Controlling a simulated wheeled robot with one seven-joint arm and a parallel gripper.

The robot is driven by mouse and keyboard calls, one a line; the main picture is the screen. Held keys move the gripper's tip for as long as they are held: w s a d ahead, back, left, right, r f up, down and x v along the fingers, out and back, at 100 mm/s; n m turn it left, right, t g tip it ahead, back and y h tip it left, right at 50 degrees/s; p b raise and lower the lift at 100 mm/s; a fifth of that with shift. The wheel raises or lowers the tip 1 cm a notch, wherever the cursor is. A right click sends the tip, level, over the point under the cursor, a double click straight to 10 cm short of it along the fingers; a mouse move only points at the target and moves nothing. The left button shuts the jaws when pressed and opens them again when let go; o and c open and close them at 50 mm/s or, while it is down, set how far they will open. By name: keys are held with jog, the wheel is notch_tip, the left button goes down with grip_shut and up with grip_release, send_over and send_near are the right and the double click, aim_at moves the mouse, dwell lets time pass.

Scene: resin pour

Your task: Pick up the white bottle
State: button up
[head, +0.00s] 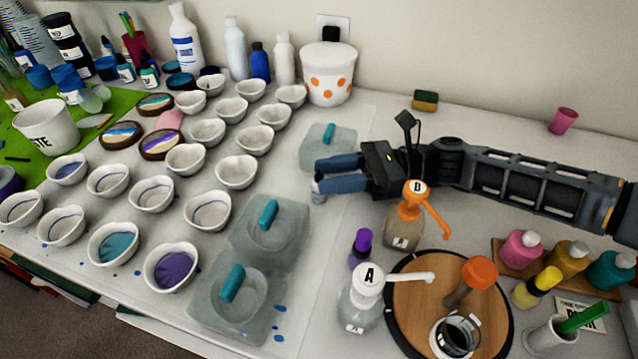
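Several white bottles stand along the back: a large labelled white bottle (186,42), a slimmer white bottle (236,50) and another white bottle (284,62). I cannot tell which one the task means. My gripper (318,174) reaches in from the right, with two blue fingers pointing left over the table. The fingers look apart, with a narrow gap between them. The back bottles are well away from my gripper, toward the upper left.
A white bucket with orange dots (328,78) stands behind my gripper. Rows of cups (185,160) and clear moulds (270,235) lie left. Pump bottles A (358,300) and B (405,225) and a round wooden turntable (415,315) stand in front.

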grip_shut()
dwell(0.3)
dwell(0.3)
jog(key=shift+r, duration=0.35)
jog(key=d+r+b, duration=0.1)
jog(key=d+r, duration=0.9)
jog(key=d, duration=0.1)
jog(key=shift+s+d+r, duration=0.15)
jog(key=shift+s+d, duration=0.2)
jog(key=shift+r, duration=0.1)
